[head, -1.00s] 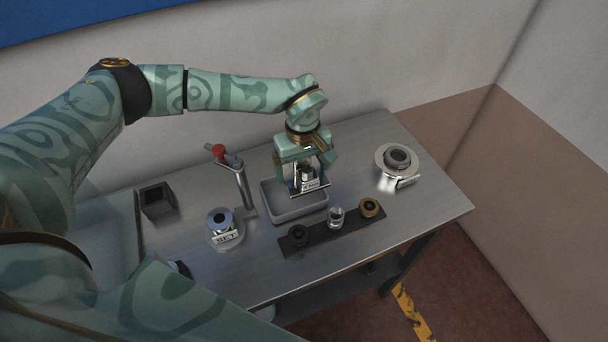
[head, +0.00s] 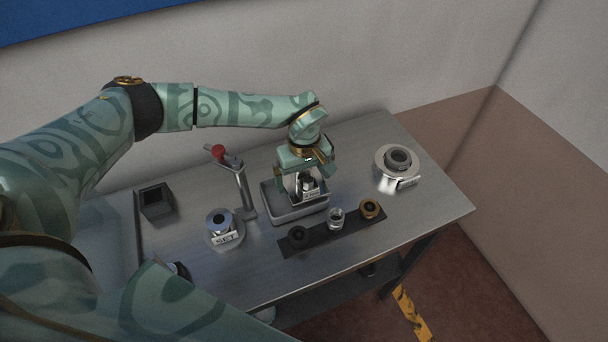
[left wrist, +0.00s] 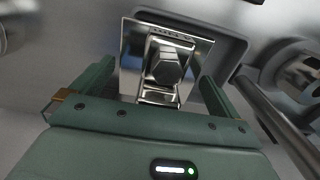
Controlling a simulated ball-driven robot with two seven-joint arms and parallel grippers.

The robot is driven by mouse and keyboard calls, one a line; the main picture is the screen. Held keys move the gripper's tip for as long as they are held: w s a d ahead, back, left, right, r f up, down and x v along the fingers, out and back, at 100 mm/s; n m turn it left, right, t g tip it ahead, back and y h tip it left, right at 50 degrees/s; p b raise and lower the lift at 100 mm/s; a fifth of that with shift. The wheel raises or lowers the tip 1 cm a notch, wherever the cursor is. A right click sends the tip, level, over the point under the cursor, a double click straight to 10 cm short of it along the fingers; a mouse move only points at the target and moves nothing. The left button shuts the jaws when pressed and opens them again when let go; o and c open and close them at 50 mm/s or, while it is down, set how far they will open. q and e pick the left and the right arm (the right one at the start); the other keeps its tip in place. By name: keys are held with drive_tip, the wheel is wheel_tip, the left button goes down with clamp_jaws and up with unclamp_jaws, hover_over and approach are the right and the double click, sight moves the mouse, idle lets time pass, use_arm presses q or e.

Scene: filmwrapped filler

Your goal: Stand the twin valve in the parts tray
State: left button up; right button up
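The twin valve (head: 308,187) is a silver metal piece with a pale label plate. It is in my left gripper (head: 304,185), within the outline of the grey parts tray (head: 297,217). In the left wrist view the valve (left wrist: 166,66) shows a hexagonal head and a shiny plate between the two green fingers of my left gripper (left wrist: 158,85). The valve looks roughly upright. I cannot tell whether its base touches the tray floor. My right gripper is not in view.
A lever stand with a red knob (head: 218,151) rises close left of the tray. A dark strip (head: 318,238) with several small round parts lies in front. A SET-labelled round piece (head: 221,225), a dark square box (head: 157,201) and a silver disc with ring (head: 384,170) stand around.

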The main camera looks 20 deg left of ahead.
use_arm(q)
wheel_tip(320, 180, up, 12)
drive_tip(key=shift+r+p, duration=0.15)
drive_tip(key=shift+p, duration=0.45)
